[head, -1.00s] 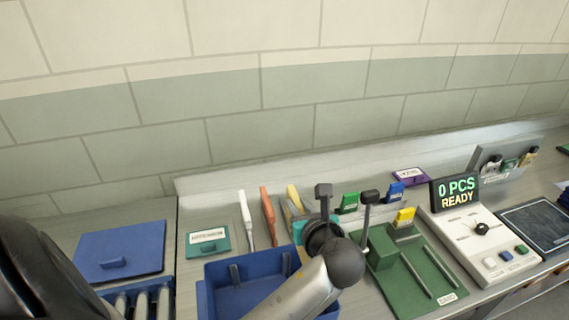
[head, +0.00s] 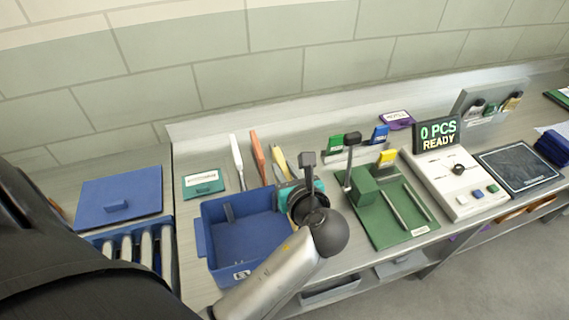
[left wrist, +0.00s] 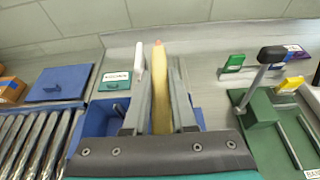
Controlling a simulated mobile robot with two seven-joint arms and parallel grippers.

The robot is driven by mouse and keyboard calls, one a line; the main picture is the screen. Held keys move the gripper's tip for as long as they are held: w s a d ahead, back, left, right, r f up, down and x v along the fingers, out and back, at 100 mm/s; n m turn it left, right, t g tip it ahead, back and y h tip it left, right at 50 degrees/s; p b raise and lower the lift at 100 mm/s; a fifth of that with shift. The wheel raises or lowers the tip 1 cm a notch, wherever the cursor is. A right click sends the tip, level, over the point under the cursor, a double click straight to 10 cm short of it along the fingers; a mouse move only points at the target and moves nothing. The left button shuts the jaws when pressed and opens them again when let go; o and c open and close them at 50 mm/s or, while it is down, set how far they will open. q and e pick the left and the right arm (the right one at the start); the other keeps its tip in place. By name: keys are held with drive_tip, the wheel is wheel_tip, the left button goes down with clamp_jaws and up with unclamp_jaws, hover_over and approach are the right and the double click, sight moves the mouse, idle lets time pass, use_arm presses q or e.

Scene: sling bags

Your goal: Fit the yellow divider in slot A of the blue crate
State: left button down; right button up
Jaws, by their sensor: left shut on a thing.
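The yellow divider (head: 279,160) stands upright beside an orange divider (head: 257,155) and a white divider (head: 237,160) behind the crate. My left gripper (head: 287,168) is shut on the yellow divider. In the left wrist view the yellow divider (left wrist: 161,95) shows between the two grey fingers. I cannot tell whether its lower end touches anything. The blue crate (head: 204,245) is open, below and left of the gripper, with a rib on its back wall and a white label in front. Slot A's marking is not readable. My right gripper is not in view.
A teal labelled box (head: 203,184) and a blue lidded panel (head: 118,198) lie to the left. A green fixture (head: 385,210) with an upright lever stands close to the right of my arm. A white control box (head: 455,185) with a "0 PCS READY" display is farther right.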

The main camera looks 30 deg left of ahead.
use_arm(q)
wheel_tip(320, 180, down, 3)
drive_tip(key=shift+r+b, duration=0.1)
drive_tip(key=shift+b, duration=0.7)
drive_tip(key=shift+f+b, duration=0.6)
drive_tip(key=shift+f, duration=0.85)
drive_tip(key=shift+p, duration=0.65)
drive_tip(key=shift+p, duration=0.5)
drive_tip(key=shift+p, duration=0.5)
